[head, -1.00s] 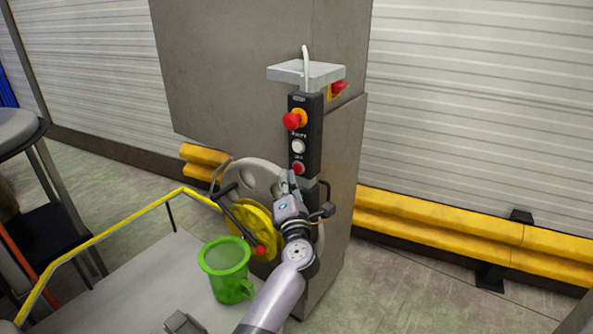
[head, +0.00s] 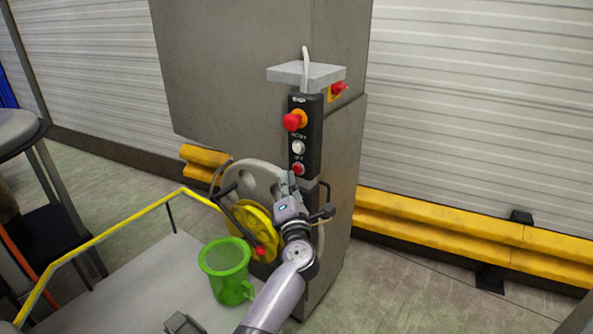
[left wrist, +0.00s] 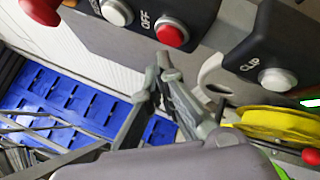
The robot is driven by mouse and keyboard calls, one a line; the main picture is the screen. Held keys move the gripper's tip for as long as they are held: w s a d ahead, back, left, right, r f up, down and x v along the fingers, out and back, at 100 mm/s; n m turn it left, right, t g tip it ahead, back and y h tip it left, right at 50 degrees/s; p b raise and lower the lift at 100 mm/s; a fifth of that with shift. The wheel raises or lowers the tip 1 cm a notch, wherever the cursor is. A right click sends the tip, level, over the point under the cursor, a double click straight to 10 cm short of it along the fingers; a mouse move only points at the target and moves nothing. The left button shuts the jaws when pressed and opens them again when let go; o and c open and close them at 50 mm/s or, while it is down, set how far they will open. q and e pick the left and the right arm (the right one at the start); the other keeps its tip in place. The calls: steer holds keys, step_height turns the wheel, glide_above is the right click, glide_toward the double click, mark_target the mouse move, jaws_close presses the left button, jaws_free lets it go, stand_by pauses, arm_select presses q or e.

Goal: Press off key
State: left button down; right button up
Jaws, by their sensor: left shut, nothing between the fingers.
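The red OFF button (head: 298,168) is the lowest button on the black control box (head: 314,135) on the grey machine. In the left wrist view the red button (left wrist: 172,34) sits beside the printed word OFF, with a white button (left wrist: 117,12) on the other side of the word. My left gripper (head: 289,177) is shut and empty, its fingertips just below the red button. In the left wrist view the left gripper (left wrist: 162,70) shows its tips close to the button, apparently not on it. My right gripper is not in view.
A red emergency knob (head: 293,121) and a white button (head: 298,147) are above on the box. A yellow wheel (head: 250,222) and a green mug-like container (head: 226,272) are by my left arm. A CLIP button (left wrist: 277,82) shows in the left wrist view.

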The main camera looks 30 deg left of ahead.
arm_select(q)
steer(key=shift+w, duration=0.15)
steer(key=shift+w, duration=0.3)
steer(key=shift+w, duration=0.4)
stand_by(0.8)
steer(key=shift+s+r, duration=0.1)
steer(key=shift+s+p, duration=0.4)
steer(key=shift+s, duration=0.35)
steer(key=s+p, duration=0.2)
steer(key=s, duration=0.3)
steer(key=shift+a, duration=0.15)
